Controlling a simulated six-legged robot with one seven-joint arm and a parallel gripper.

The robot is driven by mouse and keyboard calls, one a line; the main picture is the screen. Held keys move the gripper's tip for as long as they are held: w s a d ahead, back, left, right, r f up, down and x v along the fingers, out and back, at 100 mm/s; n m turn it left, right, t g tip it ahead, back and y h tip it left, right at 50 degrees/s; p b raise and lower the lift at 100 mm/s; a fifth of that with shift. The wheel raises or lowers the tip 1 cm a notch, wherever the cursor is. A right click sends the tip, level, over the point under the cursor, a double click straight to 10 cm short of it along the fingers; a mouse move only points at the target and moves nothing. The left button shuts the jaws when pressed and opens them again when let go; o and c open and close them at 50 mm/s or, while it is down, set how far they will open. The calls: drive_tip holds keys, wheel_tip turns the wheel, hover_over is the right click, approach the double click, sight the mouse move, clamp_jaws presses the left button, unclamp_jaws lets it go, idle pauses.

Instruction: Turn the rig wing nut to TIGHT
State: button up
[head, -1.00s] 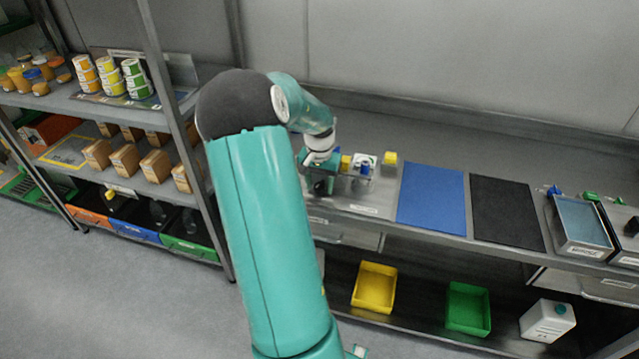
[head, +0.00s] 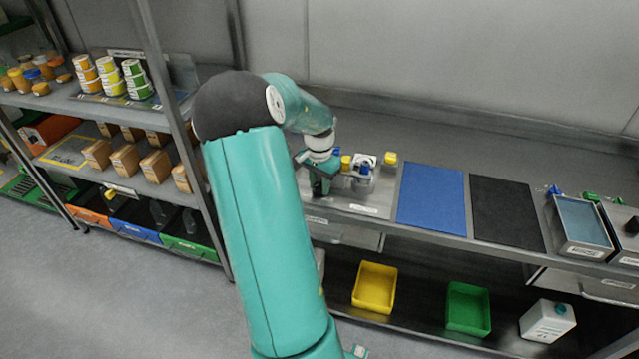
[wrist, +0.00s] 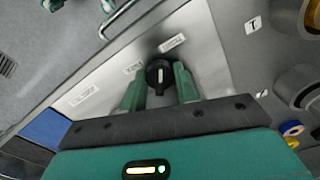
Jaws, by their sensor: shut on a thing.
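The wing nut (wrist: 158,75) is a black round knob with a white line across its top, on a pale metal plate (wrist: 200,45) in the wrist view. My gripper (wrist: 159,85) has its two green fingers on either side of the knob, shut on it. The white line runs roughly up and down in that view. Small labels (wrist: 133,68) and (wrist: 170,45) sit on the plate beside the knob, too small to read surely. In the head view my gripper (head: 320,187) is at the left end of the bench; the wing nut is hidden there.
A blue mat (head: 431,198) and a black mat (head: 506,212) lie farther right. A shelf post (head: 185,130) rises to the left.

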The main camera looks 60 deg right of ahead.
drive_tip(key=shift+m, duration=1)
drive_tip(key=o, duration=1)
